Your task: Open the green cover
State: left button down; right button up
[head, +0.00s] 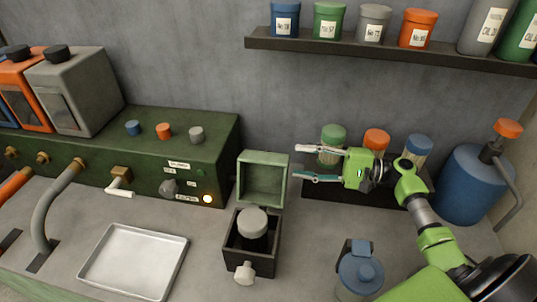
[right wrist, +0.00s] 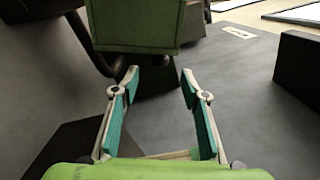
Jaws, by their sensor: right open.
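The green cover (head: 262,179) is a hollow, square lid standing upright, swung open at the back of a small black box (head: 240,262). Inside the open box a grey round knob (head: 252,222) shows, and a pale handle (head: 244,272) sticks out at its front. My right gripper (head: 296,162) is open and empty, just right of the cover, fingers pointing left at it. In the right wrist view, what looks like the cover (right wrist: 135,28) is ahead of the open fingers, apart from them. My left gripper is out of view.
A metal tray (head: 133,262) lies left of the box, before a green machine (head: 150,150) with knobs. A dark rack (head: 318,185) with several lidded jars stands behind my right arm. A blue-lidded jar (head: 360,274) stands right of the box, and a blue canister (head: 465,188) at far right.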

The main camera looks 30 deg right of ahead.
aim_at(268, 157)
jog(key=p+x, duration=0.2)
jog(key=x, duration=0.8)
jog(key=shift+c, duration=0.4)
grip_shut()
